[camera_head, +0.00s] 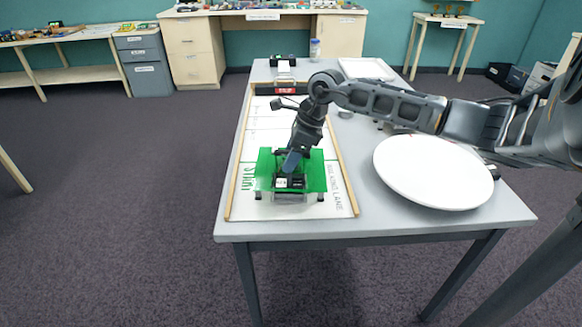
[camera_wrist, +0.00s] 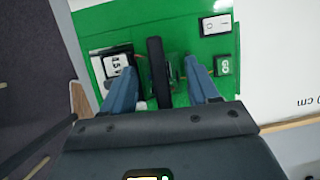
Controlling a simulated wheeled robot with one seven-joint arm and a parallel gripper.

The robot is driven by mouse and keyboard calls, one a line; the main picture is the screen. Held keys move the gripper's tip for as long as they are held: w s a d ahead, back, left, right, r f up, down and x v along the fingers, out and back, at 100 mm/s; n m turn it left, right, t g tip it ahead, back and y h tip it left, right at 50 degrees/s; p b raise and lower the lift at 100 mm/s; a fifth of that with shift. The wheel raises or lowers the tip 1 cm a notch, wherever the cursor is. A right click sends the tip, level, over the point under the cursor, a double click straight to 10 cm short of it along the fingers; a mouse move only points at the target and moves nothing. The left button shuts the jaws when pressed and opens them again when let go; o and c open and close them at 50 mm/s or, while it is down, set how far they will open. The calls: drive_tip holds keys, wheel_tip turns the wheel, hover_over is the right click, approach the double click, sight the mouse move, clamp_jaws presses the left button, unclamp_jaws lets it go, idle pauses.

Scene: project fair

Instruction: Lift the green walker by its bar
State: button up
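The green walker (camera_head: 316,172) stands on the near end of a white lane board (camera_head: 264,137), by the green START lettering. It has a flat green body with black and white parts on top. My gripper (camera_head: 291,163) is right over its middle, pointing down, and hides part of it. In the wrist view, the walker's black bar (camera_wrist: 158,85) lies between the two blue fingers of my gripper (camera_wrist: 157,66). The fingers are apart, with green showing on both sides of the bar, so the gripper is open.
A large white round plate (camera_head: 433,171) is on the table right of the lane, under my arm. Wooden rails (camera_head: 342,172) edge the lane. A clear bottle (camera_head: 315,50) and a black device (camera_head: 283,61) stand at the table's far end. The lane beyond the walker looks mostly clear.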

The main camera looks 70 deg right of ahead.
drive_tip(key=c, duration=0.7)
drive_tip(key=shift+c, duration=0.6)
drive_tip(key=shift+r, duration=0.1)
